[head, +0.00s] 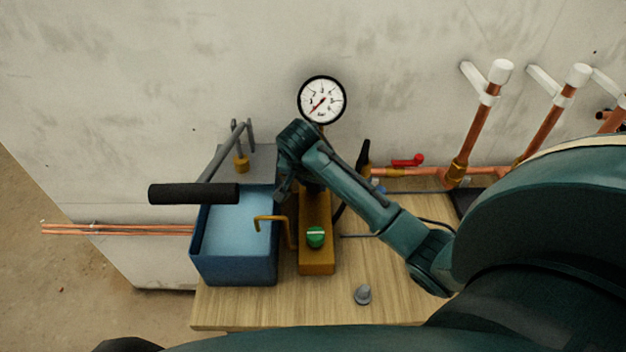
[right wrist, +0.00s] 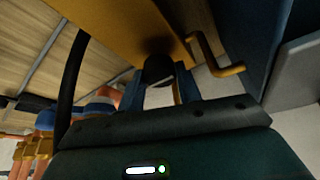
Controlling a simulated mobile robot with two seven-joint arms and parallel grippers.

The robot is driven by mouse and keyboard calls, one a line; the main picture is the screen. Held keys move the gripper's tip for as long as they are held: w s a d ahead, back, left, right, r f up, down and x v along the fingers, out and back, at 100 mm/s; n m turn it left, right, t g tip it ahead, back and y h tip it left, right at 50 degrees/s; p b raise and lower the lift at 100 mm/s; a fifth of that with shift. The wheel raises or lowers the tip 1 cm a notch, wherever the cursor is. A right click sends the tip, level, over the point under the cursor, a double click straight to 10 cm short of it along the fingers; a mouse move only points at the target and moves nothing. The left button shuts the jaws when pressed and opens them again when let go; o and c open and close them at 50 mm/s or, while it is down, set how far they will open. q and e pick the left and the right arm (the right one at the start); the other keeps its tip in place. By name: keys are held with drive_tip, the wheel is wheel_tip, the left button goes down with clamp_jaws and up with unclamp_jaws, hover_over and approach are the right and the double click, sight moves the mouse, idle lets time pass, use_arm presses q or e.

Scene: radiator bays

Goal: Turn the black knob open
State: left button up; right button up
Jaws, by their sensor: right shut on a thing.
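The black knob (right wrist: 158,70) sits on the side of the yellow pump body in the right wrist view. My right gripper (right wrist: 160,88) has one finger on each side of it and is shut on it. In the head view my right arm reaches in from the right, and the gripper (head: 285,188) points down beside the pump (head: 317,262). The knob is hidden there behind my arm and the pump. A green knob (head: 316,237) with a pale bar is on top of the pump. My left gripper is not in view.
A blue water tank (head: 235,270) stands left of the pump, with a black-gripped lever (head: 193,194) above it. A bent brass rod (head: 270,219) juts over the tank. A pressure gauge (head: 322,100) stands behind. A grey cap (head: 363,294) lies on the wooden board (head: 390,308). Copper pipes (head: 473,143) rise right.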

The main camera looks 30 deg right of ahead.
drive_tip(key=n, duration=0.2)
drive_tip(key=n+t+y, duration=0.1)
drive_tip(key=n, duration=0.1)
drive_tip(key=shift+s+d, duration=0.1)
drive_tip(key=shift+d, duration=0.1)
drive_tip(key=n+y, duration=0.1)
drive_tip(key=n, duration=0.1)
drive_tip(key=n+t, duration=0.1)
drive_tip(key=n, duration=0.1)
drive_tip(key=shift+d+r+n+y, duration=0.1)
drive_tip(key=shift+n+y, duration=0.3)
drive_tip(key=n+y, duration=0.1)
drive_tip(key=n, duration=0.3)
drive_tip(key=shift+d+y, duration=0.15)
drive_tip(key=shift+y, duration=0.25)
drive_tip(key=shift+n+g+y, duration=0.4)
drive_tip(key=shift+n+y, duration=0.4)
drive_tip(key=shift+n, duration=1.6)
drive_tip(key=o, duration=1)
